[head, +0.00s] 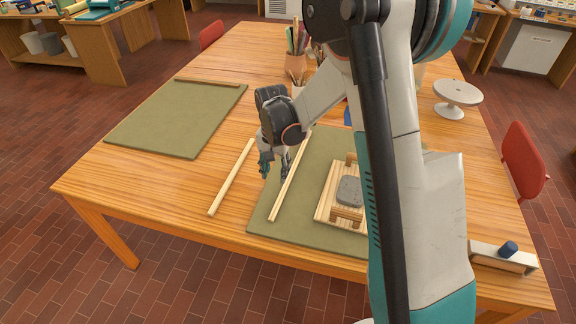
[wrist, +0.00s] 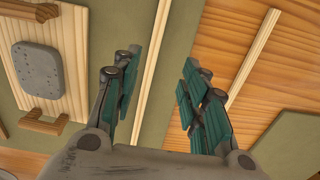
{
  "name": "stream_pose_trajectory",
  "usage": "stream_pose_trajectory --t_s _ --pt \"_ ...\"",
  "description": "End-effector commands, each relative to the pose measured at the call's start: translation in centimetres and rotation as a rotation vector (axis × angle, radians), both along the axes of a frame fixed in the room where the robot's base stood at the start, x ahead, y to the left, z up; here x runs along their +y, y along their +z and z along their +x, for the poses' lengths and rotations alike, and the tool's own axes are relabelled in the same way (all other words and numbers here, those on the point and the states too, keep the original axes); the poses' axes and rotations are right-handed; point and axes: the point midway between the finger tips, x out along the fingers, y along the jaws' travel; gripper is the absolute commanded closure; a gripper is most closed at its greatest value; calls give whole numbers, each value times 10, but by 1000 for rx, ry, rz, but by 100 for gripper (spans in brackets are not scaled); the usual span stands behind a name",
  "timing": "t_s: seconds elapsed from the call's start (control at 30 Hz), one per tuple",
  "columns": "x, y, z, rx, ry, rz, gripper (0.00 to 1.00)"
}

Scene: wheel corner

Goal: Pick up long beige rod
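Two beige rods lie roughly parallel. One rod (head: 232,178) lies on the bare table left of the mat; the other (head: 285,193) lies on the green mat. Their lengths look similar, and part of the mat rod is hidden by my arm. My gripper (head: 273,168) is open and empty above the area between them. In the wrist view the mat rod (wrist: 151,62) runs between my two open fingers, apart from them. The table rod (wrist: 256,50) shows beyond the right finger there.
A slatted wooden board (head: 325,207) with a grey slab (head: 349,190) and wooden blocks sits on the mat's right. A second green mat (head: 170,122) lies left. Pots with tools (head: 297,42) stand behind. Bare table lies between the mats.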

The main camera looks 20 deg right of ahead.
Motion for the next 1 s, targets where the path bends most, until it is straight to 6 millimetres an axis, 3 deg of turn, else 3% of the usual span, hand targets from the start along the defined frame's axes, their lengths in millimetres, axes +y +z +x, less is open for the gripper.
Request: stream_pose_trajectory --t_s 0.5,0.77,1.0 --pt "-1 -79 1 4 -4 0 60" --pt "-2 -92 1 4 -4 0 60" --pt "-9 -124 1 4 -5 0 60"
